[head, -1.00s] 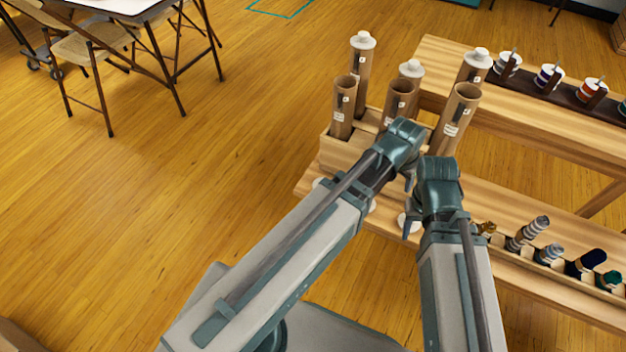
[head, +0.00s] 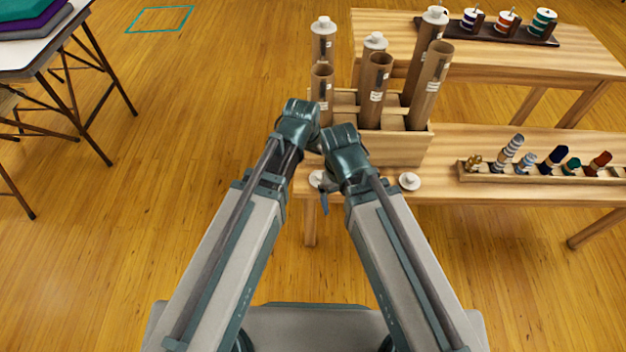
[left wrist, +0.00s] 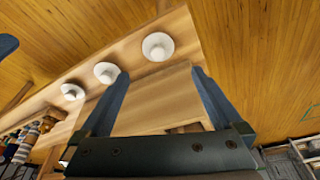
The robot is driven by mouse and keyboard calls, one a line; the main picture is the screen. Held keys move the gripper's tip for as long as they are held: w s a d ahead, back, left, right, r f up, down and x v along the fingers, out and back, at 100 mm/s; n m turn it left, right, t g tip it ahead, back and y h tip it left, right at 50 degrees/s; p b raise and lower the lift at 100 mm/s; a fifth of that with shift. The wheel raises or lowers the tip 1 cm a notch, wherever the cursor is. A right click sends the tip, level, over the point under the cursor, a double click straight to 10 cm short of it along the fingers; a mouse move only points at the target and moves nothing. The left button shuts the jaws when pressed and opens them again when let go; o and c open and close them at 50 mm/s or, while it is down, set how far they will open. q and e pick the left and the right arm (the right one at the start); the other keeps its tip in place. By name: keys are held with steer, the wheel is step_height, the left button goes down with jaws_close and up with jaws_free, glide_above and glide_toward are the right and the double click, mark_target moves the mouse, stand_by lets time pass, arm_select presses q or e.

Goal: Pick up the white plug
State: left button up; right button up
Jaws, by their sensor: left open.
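Three loose white plugs show in the left wrist view: a near one (left wrist: 158,46), a middle one (left wrist: 106,72) and a far one (left wrist: 72,91). They lie on the lower wooden bench. In the head view, one plug (head: 317,179) shows partly beside my right wrist and another (head: 409,181) sits right of my right arm. My left gripper (left wrist: 160,75) is open and empty, with the bench and plugs beyond its fingers. In the head view its fingers are hidden behind its wrist. My right gripper (head: 325,198) is mostly hidden by its own wrist.
A wooden rack (head: 410,145) behind the plugs holds several cardboard tubes; the back ones have white caps, the front ones are open. A strip of spools (head: 590,177) lies on the bench at right. A higher bench (head: 575,58) stands behind.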

mark_target(320, 174)
arm_select(q)
steer(key=b+x, duration=0.7)
steer(key=x, duration=0.1)
steer(key=b+x, duration=0.5)
steer(key=shift+w+d+f, duration=0.1)
steer(key=shift+d+f, duration=0.05)
steer(key=shift+d, duration=0.15)
steer(key=shift+c, duration=0.3)
steer(key=c, duration=1)
steer(key=shift+r, duration=0.25)
